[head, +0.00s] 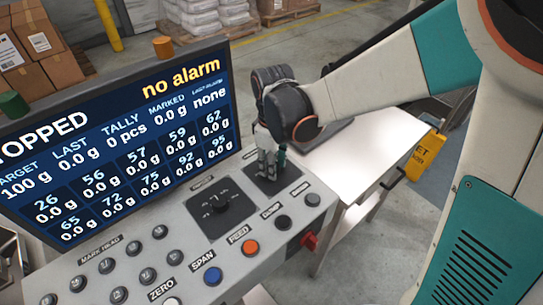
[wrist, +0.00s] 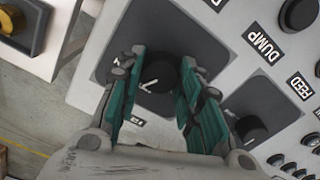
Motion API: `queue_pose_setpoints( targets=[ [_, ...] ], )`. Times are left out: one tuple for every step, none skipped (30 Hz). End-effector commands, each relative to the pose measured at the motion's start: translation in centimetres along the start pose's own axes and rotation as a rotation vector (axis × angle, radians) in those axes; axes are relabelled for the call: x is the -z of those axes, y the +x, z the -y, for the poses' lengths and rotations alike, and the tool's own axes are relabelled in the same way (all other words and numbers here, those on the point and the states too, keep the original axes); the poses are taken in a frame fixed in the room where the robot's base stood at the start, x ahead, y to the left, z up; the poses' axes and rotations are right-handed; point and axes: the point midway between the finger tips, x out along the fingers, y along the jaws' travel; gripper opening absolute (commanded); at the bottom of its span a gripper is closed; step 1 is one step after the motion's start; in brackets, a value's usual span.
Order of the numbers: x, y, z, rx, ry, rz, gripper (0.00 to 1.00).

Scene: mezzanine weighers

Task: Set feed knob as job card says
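A black round knob (wrist: 158,76) with a white pointer line sits on a dark square plate of the sloped console (wrist: 222,50). My gripper (wrist: 160,72) is over it, its two teal-padded fingers apart, one on each side of the knob. Whether the pads touch the knob I cannot tell. In the head view my gripper (head: 272,162) points down at the dark plate (head: 290,175) at the console's right end and hides the knob there. Numbers around the knob are mostly covered. No job card is legible.
A second black knob (head: 219,203) on its own plate is to the left. Several buttons, including an orange one (head: 250,247) by FEED, line the front. The display (head: 130,130) stands behind, reading "no alarm".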

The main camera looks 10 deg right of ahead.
Motion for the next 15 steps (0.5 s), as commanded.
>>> queue_pose_setpoints(
  targets=[
    [-0.02,0.02,0.0,0.0,0.0,0.0,0.09],
    [-0.02,0.02,0.0,0.0,0.0,0.0,0.09],
    [-0.02,0.02,0.0,0.0,0.001,0.0,0.09],
    [-0.02,0.02,0.0,0.0,0.001,0.0,0.09],
    [-0.02,0.02,0.0,0.0,0.003,0.0,0.09],
    [-0.03,0.02,0.0,0.0,0.007,0.0,0.09],
    [-0.03,0.02,0.0,0.0,0.012,0.0,0.09],
    [-0.03,0.03,0.0,0.0,0.018,0.0,0.09],
    [-0.03,0.03,0.0,0.0,0.028,0.0,0.09],
    [-0.03,0.03,0.0,0.0,0.037,0.0,0.09],
    [-0.03,0.03,0.0,0.0,0.049,0.0,0.09],
    [-0.04,0.03,0.0,0.0,0.067,0.0,0.09],
    [-0.04,0.03,0.0,0.0,0.083,0.0,0.09],
    [-0.04,0.03,0.0,0.0,0.1,0.0,0.09],
    [-0.04,0.04,0.0,0.0,0.125,0.0,0.09]
  ],
)
